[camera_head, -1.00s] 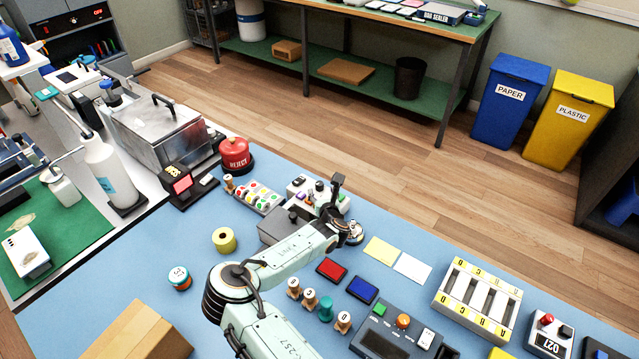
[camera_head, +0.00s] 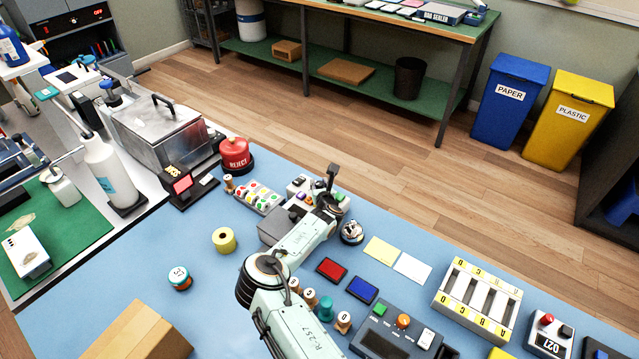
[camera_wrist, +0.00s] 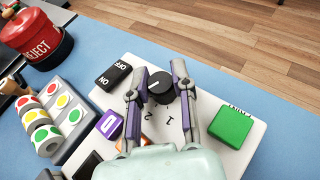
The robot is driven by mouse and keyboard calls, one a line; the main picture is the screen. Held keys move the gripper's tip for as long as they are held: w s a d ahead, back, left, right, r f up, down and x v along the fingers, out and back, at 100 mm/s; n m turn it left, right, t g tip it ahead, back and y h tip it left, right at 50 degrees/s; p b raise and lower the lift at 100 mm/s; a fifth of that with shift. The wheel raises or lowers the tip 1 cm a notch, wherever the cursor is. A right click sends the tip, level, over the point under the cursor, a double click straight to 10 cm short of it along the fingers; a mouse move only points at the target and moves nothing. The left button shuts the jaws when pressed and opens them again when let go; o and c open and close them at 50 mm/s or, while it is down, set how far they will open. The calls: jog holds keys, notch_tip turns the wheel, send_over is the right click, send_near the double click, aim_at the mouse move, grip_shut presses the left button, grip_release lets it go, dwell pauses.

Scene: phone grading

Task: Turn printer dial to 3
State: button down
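The printer (camera_head: 298,187) is a white box on the blue table, partly hidden by my arm in the head view. In the wrist view its white top (camera_wrist: 235,155) carries a round black dial (camera_wrist: 160,87) with a white pointer line. The numerals 1 and 2 show beside the dial; no 3 is visible. My gripper (camera_wrist: 157,72) is open, with one finger on each side of the dial. The right finger is very close to the dial; a small gap shows at the left. Contact is unclear. My gripper (camera_head: 327,203) is over the printer in the head view.
The printer top also has a black ON/OFF switch (camera_wrist: 113,76), a purple button (camera_wrist: 110,124) and a green button (camera_wrist: 233,125). A rack of coloured sticker rolls (camera_wrist: 58,122) and a red REJECT container (camera_wrist: 36,38) stand to the left.

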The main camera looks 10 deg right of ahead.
jog(key=shift+a+m+h, duration=0.1)
jog(key=shift+m+h, duration=0.6)
jog(key=shift+m+g+h, duration=0.4)
jog(key=shift+m+h, duration=0.6)
jog(key=shift+h, duration=0.3)
jog(key=c, duration=0.9)
grip_release()
jog(key=v, duration=1.2)
jog(key=shift+d, duration=0.25)
